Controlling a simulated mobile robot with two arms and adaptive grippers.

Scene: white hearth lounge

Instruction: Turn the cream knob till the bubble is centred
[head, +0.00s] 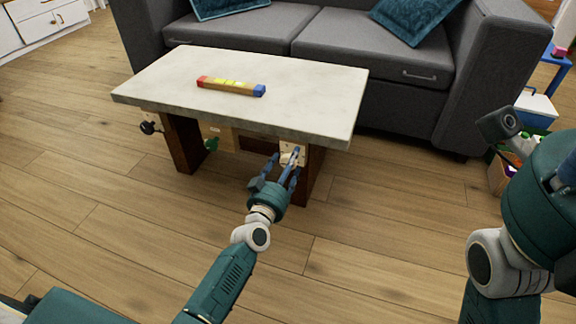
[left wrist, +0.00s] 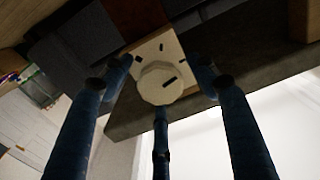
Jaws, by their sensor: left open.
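The cream knob (left wrist: 160,84) sits on a pale square plate (left wrist: 172,58) in the left wrist view, with a dark mark on its face. In the head view the plate (head: 293,150) is at the right end of the table's front, and the knob is mostly hidden by fingers. My left gripper (head: 281,163) is open, its blue fingers spread around the knob; contact cannot be told. A level (head: 231,86) with a red left end, blue right end and yellow-green middle lies on the tabletop. Its bubble is too small to make out.
The stone-topped table (head: 325,105) has dark wooden legs. A black knob (head: 148,127) and a green knob (head: 211,144) are farther left under its edge. A grey sofa (head: 400,70) stands close behind. Open wooden floor lies in front.

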